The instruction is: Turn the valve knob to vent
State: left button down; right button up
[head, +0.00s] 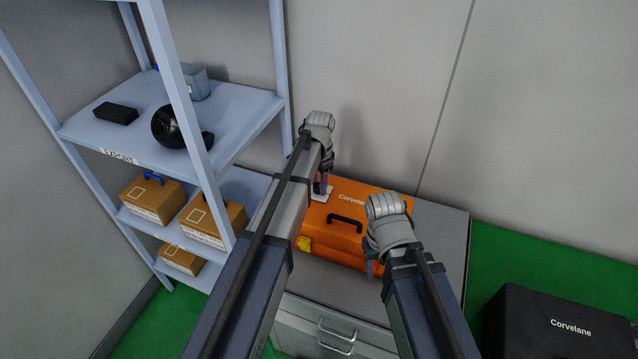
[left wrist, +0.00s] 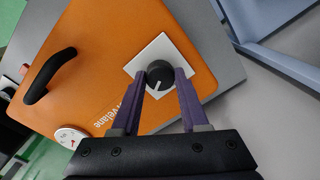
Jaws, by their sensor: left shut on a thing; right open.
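The valve knob (left wrist: 160,72) is a dark round dial with a white pointer line, set on a white square plate (left wrist: 143,60). In the left wrist view its pointer faces down toward my gripper; no vent label is readable. The plate is on the lid of an orange Corvelane case (head: 345,248), also in the left wrist view (left wrist: 95,25). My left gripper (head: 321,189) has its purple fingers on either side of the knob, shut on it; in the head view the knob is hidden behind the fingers. My right gripper (head: 371,268) is open and empty at the case's front right.
A white round gauge (left wrist: 70,138) and black handle (left wrist: 45,75) are on the case lid. The case rests on a grey cabinet (head: 438,250) against the wall. A shelf rack (head: 245,105) with boxes stands left. A black Corvelane case (head: 550,315) sits at right.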

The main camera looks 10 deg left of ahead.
pick_arm(q)
jog(key=m, duration=0.5)
jog(key=shift+m, duration=0.4)
dwell(0.4)
jog(key=shift+c, duration=2.1)
grip_release()
notch_tip(320, 180, up, 8)
jog(key=p, duration=0.8)
jog(key=shift+s, duration=0.15)
jog(key=shift+f, duration=0.1)
